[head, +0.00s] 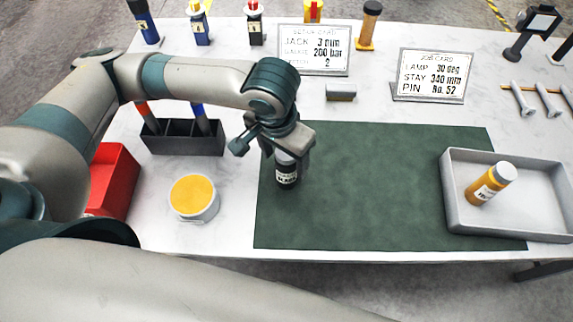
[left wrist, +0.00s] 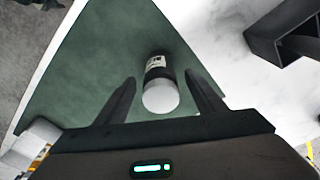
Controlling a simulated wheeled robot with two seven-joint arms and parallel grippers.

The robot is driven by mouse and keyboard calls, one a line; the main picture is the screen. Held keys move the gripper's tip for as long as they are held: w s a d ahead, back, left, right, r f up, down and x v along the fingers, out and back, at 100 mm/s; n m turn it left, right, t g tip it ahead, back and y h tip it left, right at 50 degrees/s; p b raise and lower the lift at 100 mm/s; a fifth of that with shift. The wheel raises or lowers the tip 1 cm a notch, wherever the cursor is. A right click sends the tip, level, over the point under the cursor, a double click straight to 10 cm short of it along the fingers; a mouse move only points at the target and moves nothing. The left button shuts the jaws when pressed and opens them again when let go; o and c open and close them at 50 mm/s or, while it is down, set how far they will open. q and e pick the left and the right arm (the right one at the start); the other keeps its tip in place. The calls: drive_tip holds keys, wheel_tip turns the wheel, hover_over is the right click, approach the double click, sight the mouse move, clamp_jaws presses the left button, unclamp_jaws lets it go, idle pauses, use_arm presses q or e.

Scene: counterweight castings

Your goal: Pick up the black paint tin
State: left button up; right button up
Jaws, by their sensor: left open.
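The black paint tin (head: 287,177) stands upright on the left part of the green mat (head: 380,190). It has a black body, a pale label and a whitish lid. My left gripper (head: 289,158) is right above it, pointing down, and partly hides its top. In the left wrist view the black paint tin (left wrist: 159,70) shows between the two fingers of my open left gripper (left wrist: 163,92). Gaps show on both sides of the tin there, so the fingers do not grip it. My right gripper is not in view.
A grey tray (head: 453,195) holds an orange tin (head: 490,184) at the right. A yellow-topped round tub (head: 194,198), a red bin (head: 118,178) and a dark divided holder (head: 180,143) stand left. Two cards (head: 313,50) (head: 431,75) and several bottles stand behind. The mat's middle is clear.

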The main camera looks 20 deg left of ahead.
use_arm(q)
drive_tip(key=shift+w+f, duration=0.15)
drive_tip(key=shift+f, duration=0.8)
drive_tip(key=shift+w+d+f+p, duration=0.15)
drive_tip(key=shift+f+p, duration=0.2)
drive_tip(key=shift+f, duration=0.2)
drive_tip(key=shift+w+f+p, duration=0.2)
drive_tip(key=shift+f+p, duration=0.05)
drive_tip(key=shift+f, duration=0.75)
drive_tip(key=shift+w+f+p, duration=0.15)
drive_tip(key=shift+f+p, duration=0.05)
drive_tip(key=shift+f, duration=0.8)
drive_tip(key=shift+d, duration=0.1)
drive_tip(key=c, duration=1.4)
